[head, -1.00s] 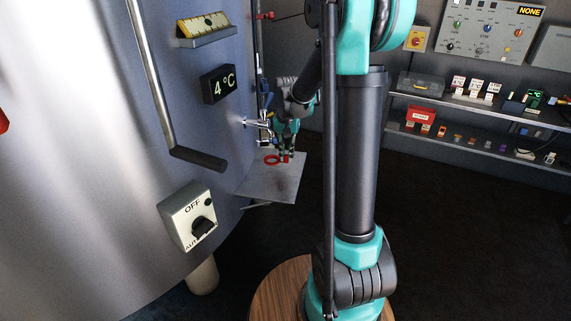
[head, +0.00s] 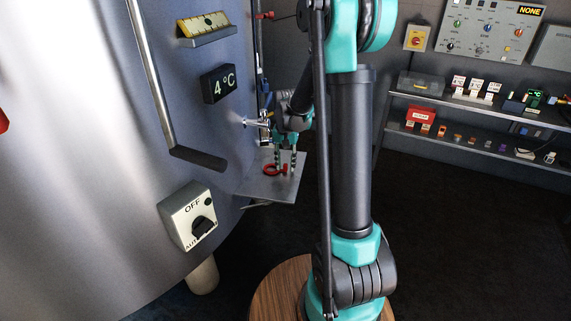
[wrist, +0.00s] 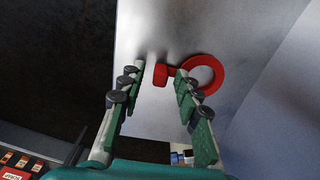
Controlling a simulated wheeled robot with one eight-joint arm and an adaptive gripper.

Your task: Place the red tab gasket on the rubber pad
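The red tab gasket (head: 270,171) is a ring with a short tab. It appears to lie flat on the metal shelf plate (head: 262,188) beside the tank. In the wrist view the gasket's ring (wrist: 220,80) is to the right and its tab lies between my fingers. My gripper (head: 285,163) is at the plate with its fingers spread apart. In the wrist view my gripper (wrist: 160,72) is open, and the right finger covers part of the gasket between tab and ring. I cannot make out a rubber pad in either view.
The steel tank (head: 80,180) stands on the left with a long handle (head: 152,90) and a switch box (head: 187,217). A small tap (head: 262,129) sits near my gripper. Wall shelves (head: 470,130) with a red box (head: 420,117) are on the right. The dark floor between is clear.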

